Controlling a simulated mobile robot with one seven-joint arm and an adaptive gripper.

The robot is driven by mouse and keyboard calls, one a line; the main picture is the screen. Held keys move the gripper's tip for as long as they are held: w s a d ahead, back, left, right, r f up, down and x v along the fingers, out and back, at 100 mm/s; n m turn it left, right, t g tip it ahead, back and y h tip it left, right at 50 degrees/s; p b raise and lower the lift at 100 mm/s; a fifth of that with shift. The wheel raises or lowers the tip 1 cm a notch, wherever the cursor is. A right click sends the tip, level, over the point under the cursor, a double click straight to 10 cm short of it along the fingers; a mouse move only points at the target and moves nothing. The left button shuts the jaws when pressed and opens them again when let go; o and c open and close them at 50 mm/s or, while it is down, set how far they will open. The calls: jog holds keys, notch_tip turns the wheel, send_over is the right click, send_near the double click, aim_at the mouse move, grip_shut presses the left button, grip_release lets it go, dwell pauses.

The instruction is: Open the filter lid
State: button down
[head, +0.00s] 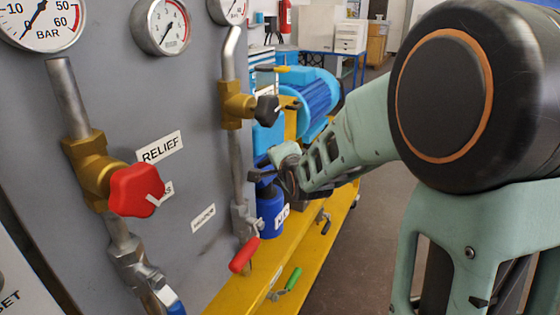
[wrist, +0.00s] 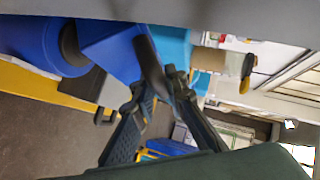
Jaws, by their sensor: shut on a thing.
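The blue filter vessel (head: 270,212), with a white label, stands on the yellow frame beside the grey panel. A dark handle on its lid (head: 262,177) shows at its top, partly hidden by my gripper (head: 287,184). In the wrist view my gripper (wrist: 161,80) has its two fingertips closed around a dark bar-like handle (wrist: 149,62), which runs up between them. A blue block-like part (wrist: 112,48) is beside the handle. The lid's seam is hidden, so I cannot tell whether the lid is raised.
The grey panel carries a red valve knob (head: 135,190) and gauges (head: 162,25). A red lever (head: 244,255) and a green lever (head: 293,279) stick out near the yellow frame (head: 315,240). A blue motor (head: 310,95) stands behind. Open floor (head: 375,250) lies to the right.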

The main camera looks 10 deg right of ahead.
jog(key=shift+w+a+r, duration=0.3)
jog(key=shift+a+r, duration=0.05)
jog(key=shift+r, duration=0.15)
jog(key=c, duration=1.9)
grip_release()
jog(key=shift+c, duration=0.2)
jog(key=shift+f, duration=0.1)
jog(key=shift+s+d+f, duration=0.1)
jog(key=shift+f, duration=0.05)
